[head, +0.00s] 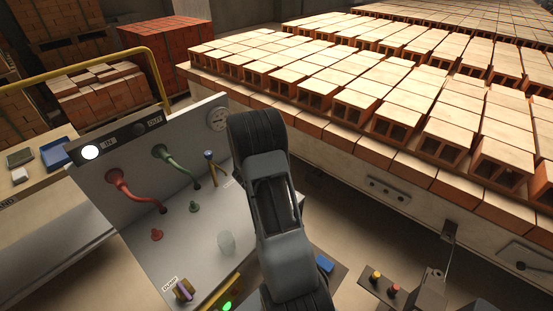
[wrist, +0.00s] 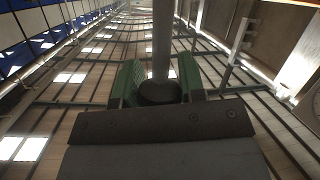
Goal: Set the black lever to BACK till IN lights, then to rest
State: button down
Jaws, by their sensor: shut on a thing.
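In the wrist view my gripper (wrist: 158,86) has its green finger pads on both sides of a dark round knob (wrist: 160,96), with a grey shaft (wrist: 162,40) running up from it. I take this to be the black lever. In the head view my arm hides the lever and the fingers, so I cannot tell its position along its travel. On the sloped grey panel (head: 95,185), the lamp (head: 90,152) beside the IN label glows white. The lamp (head: 139,129) beside the OUT label is dark.
The panel also carries a red lever (head: 135,190), a green lever (head: 178,162), a blue-topped lever (head: 211,166), a gauge (head: 218,118) and a PUMP switch (head: 183,290). Rows of hollow bricks (head: 400,90) fill the right. A yellow rail (head: 100,60) runs behind the panel.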

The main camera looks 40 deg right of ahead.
jog(key=c, duration=0.7)
grip_release()
jog(key=shift+d+f, duration=0.1)
jog(key=b+v, duration=0.1)
jog(key=v, duration=1.2)
jog(key=shift+s+a+b, duration=0.1)
jog(key=shift+a+b, duration=0.2)
jog(key=shift+a, duration=0.05)
